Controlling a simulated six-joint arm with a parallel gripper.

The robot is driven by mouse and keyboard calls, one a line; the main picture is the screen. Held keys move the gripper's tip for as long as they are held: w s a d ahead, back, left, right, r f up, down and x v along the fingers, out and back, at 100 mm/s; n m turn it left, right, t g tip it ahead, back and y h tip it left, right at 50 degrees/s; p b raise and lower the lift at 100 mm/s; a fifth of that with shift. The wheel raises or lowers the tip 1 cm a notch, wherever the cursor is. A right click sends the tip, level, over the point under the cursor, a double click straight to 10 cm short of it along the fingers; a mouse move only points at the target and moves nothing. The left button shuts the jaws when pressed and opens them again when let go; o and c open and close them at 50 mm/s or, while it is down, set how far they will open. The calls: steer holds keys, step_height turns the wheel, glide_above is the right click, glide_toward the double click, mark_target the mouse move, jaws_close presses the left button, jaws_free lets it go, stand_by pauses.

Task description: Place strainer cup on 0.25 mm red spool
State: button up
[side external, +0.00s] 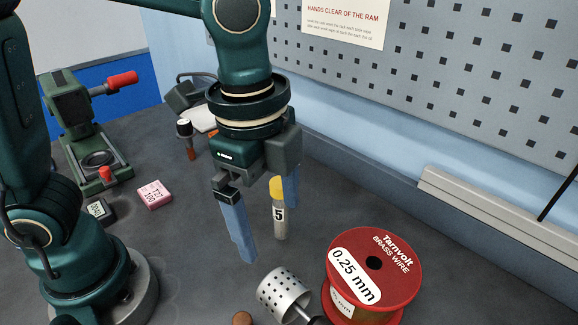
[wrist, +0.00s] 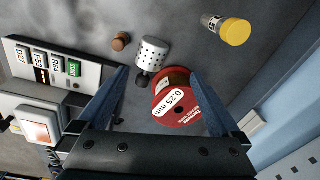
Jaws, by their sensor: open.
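The strainer cup (side external: 284,292) is a perforated metal cup with a dark handle, lying tilted on the bench at the front of the side view. It also shows in the wrist view (wrist: 152,52). The red spool (side external: 374,262), labelled 0.25 mm brass wire, stands right beside the cup with its flat top face up and bare; it is red in the wrist view (wrist: 178,105) too. I cannot tell if cup and spool touch. My gripper (side external: 268,230) is open and empty, with blue fingers pointing down, above the bench behind the cup.
A yellow-capped vial marked 5 (side external: 279,218) stands near my right finger. A brown stopper (wrist: 121,41) is near the cup. A labelled box (wrist: 60,68) and red switch (wrist: 40,126) are left in the wrist view. A green press (side external: 83,130) and pink box (side external: 154,194) stand farther back.

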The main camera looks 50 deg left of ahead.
steer(key=s+a+n+t, duration=0.4)
steer(key=a+n, duration=0.8)
steer(key=n, duration=0.3)
steer(key=shift+r+t, duration=0.25)
steer(key=shift+t, duration=0.15)
steer(key=shift+s, duration=0.1)
